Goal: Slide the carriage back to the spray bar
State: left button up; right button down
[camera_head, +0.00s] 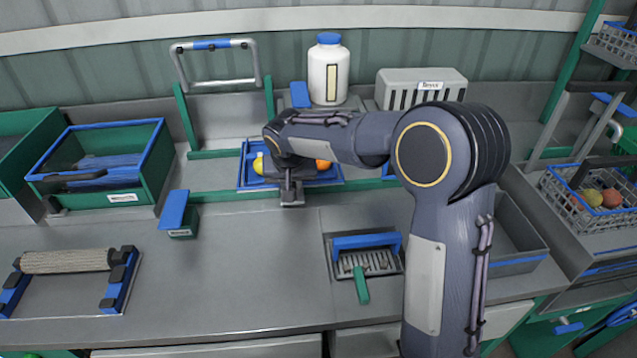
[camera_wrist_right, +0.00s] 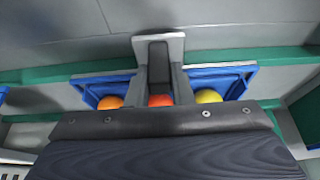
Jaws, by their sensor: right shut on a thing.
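The carriage is a blue tray (camera_head: 244,180) with round yellow and orange-red fruit in it. It sits between green rails (camera_head: 225,194) at the back of the bench. It also shows in the right wrist view (camera_wrist_right: 239,72), on both sides of the fingers. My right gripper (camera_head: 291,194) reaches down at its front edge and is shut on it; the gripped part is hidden. The fingers also show in the right wrist view (camera_wrist_right: 158,62). A grey tube frame with a blue middle (camera_head: 212,44), seemingly the spray bar, stands behind and left of the carriage. My left gripper is out of view.
A white bottle (camera_head: 328,72) and a grey slotted box (camera_head: 424,88) stand behind. Green bins (camera_head: 112,190) are at left, with a roller (camera_head: 66,261) in front. A green-handled brush (camera_head: 362,284) lies in a bench recess. Wire baskets (camera_head: 585,216) are at right.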

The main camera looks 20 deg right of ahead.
jog(key=w+a, duration=0.1)
jog(key=a, duration=0.4)
jog(key=w+a+p, duration=0.1)
jog(key=w+a, duration=0.1)
jog(key=a, duration=0.3)
jog(key=w+a+p, duration=0.1)
jog(key=w+a, duration=0.1)
jog(key=a, duration=0.4)
jog(key=shift+a, duration=0.1)
jog(key=c, duration=1.7)
grip_release()
jog(key=shift+a, duration=0.1)
jog(key=o, duration=0.4)
jog(key=shift+w+a, duration=0.1)
jog(key=v, duration=0.8)
